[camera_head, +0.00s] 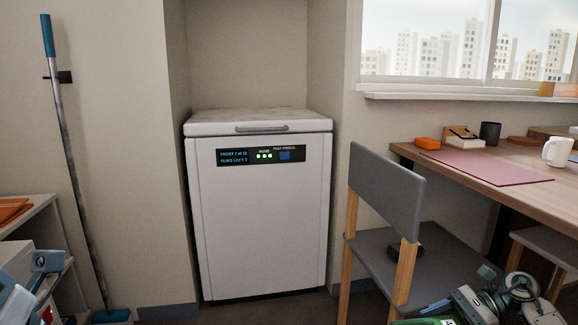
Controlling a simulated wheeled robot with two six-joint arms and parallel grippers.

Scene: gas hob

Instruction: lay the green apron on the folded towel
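I cannot make out a green apron or a folded towel for certain. A green thing with a white mark (428,321) shows as a sliver at the bottom edge, beside my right arm, and I cannot tell what it is. A flat orange item (12,210) lies on the shelf at the left edge, partly cut off. My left gripper (35,272) is at the bottom left, in front of the shelf, mostly cut off. My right gripper (490,298) is at the bottom right, in front of the chair. I cannot see whether either one holds anything.
A white chest appliance (262,220) with a lit panel stands in the alcove. A grey chair (388,195) holds a small dark object. The wooden table (430,158) bears a pink mat, a white mug (558,152) and a dark cup. A long-handled mop (72,150) leans left.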

